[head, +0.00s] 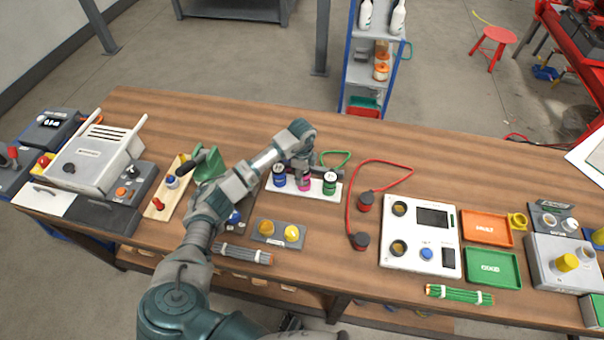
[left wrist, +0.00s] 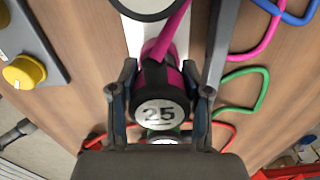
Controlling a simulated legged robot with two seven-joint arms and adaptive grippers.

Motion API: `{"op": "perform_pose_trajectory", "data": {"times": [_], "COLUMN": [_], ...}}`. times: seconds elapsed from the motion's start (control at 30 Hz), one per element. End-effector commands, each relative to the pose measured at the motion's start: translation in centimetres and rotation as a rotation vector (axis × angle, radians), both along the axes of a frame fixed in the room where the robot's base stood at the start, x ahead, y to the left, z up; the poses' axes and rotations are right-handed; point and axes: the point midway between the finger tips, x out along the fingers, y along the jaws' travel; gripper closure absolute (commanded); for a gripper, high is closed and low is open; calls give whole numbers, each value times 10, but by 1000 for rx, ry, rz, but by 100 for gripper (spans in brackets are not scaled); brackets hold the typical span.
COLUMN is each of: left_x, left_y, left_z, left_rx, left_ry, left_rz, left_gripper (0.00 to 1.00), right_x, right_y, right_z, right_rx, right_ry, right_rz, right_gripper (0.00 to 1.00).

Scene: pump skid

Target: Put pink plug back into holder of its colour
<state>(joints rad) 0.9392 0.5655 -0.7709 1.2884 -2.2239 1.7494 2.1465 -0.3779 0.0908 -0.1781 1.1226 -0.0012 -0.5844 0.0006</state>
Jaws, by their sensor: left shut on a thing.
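My left gripper (head: 302,168) is over the white holder board (head: 318,196) in the middle of the table. It is shut on the pink plug (head: 304,183), which is roughly upright between the blue plug (head: 279,177) and the green plug (head: 329,185). In the left wrist view the fingers (left wrist: 160,98) flank the pink plug's dark cap marked 25 (left wrist: 158,113), with pink showing behind it. Part of the green plug (left wrist: 163,134) shows beyond the cap. The pink plug's lower end is hidden, so I cannot tell whether it is seated. My right gripper is out of view.
A red cable (head: 385,163) with dark-red ends lies right of the holder. A grey box with yellow knobs (head: 279,233) sits in front of it. A white panel (head: 420,235) stands further right.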

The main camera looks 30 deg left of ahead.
Motion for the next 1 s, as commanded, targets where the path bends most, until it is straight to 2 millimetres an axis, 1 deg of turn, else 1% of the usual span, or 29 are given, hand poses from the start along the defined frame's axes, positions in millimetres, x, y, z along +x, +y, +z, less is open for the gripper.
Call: {"op": "perform_pose_trajectory", "data": {"times": [0.03, 0.2, 0.23, 0.27, 0.3, 0.33, 0.63, 0.73, 0.87, 1.0], "left_x": [-2, -2, -2, -2, -2, -2, -2, -1, 0, 0], "left_y": [3, 3, 3, 4, 4, 4, 2, 2, 1, 3], "left_z": [-4, -5, -5, -5, -5, -5, -2, 5, 27, 59], "left_rx": [6, 9, 8, 8, 8, 8, 5, 5, 5, 4], "left_ry": [8, 10, 11, 11, 10, 10, 6, 4, 2, 2], "left_rz": [3, 4, 4, 4, 4, 4, 3, 3, 1, 3], "left_gripper": [100, 100, 45, 38, 28, 24, 24, 24, 24, 24], "right_x": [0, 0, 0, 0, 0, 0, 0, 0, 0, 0], "right_y": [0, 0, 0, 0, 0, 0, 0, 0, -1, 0], "right_z": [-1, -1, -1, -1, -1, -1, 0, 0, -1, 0], "right_rx": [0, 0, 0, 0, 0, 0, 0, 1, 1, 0], "right_ry": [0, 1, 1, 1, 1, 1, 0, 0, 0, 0], "right_rz": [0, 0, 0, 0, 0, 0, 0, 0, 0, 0], "right_gripper": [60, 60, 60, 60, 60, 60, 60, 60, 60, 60]}}
